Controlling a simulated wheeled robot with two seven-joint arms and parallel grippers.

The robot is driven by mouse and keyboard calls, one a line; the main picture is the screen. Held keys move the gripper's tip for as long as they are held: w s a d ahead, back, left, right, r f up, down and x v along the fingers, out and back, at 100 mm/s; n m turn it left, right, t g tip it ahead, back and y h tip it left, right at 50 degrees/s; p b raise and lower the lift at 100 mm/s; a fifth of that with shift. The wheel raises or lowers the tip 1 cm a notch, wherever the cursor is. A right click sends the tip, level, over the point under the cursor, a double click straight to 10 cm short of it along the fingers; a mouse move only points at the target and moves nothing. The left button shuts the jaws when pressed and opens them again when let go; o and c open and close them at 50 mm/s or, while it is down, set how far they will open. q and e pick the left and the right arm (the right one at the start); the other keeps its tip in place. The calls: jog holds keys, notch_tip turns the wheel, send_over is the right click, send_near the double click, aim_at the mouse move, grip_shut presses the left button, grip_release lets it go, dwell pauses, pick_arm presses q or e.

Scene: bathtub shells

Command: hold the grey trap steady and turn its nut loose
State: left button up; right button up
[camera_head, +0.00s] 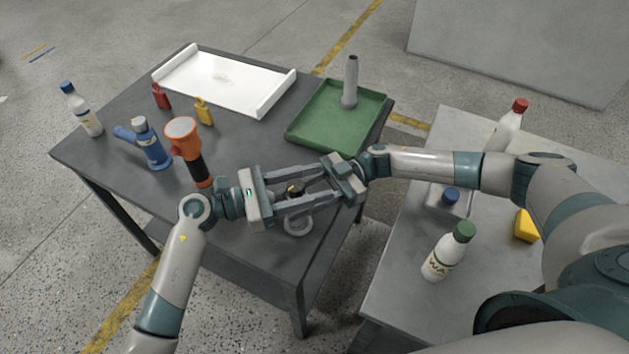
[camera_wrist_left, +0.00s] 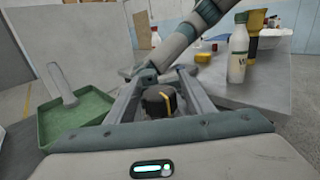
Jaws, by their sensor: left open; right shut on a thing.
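The grey trap (camera_head: 298,225) stands near the table's right front edge, its curved body showing below the grippers. Its black nut (camera_head: 296,190) with a yellow mark is on top, and the nut also shows in the left wrist view (camera_wrist_left: 160,99). My left gripper (camera_head: 322,188) reaches in from the left; its open fingers lie on both sides of the nut, apart. My right gripper (camera_head: 292,188) reaches in from the right and is shut on the trap. The crossing fingers hide where it grips.
A green tray (camera_head: 310,131) with an upright grey pipe (camera_head: 350,82) and a white tray (camera_head: 225,82) are at the back. A second table (camera_head: 400,290) at right holds several bottles.

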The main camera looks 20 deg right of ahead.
aim_at(303, 193)
pick_arm(q)
jog(key=shift+d, duration=0.25)
jog(key=c, duration=1.1)
jog(key=shift+o, duration=0.2)
jog(key=shift+s+m+g, duration=0.1)
jog(key=shift+m+g, duration=0.3)
jog(key=shift+g, duration=0.2)
jog(key=shift+s+a+m+g+y, duration=0.3)
jog(key=shift+s+m+g+y, duration=0.2)
jog(key=shift+m+g+y, duration=1.2)
jog(key=shift+s+a+m+g+y, duration=0.45)
jog(key=shift+m+g+y, duration=0.6)
jog(key=shift+m+g, duration=1.2)
jog(key=shift+s+a+m+g+y, duration=0.15)
jog(key=shift+s+m+g+y, duration=0.45)
jog(key=shift+m+g+y, duration=1.45)
jog(key=shift+n+g+h, duration=0.7)
jog(key=shift+n, duration=0.1)
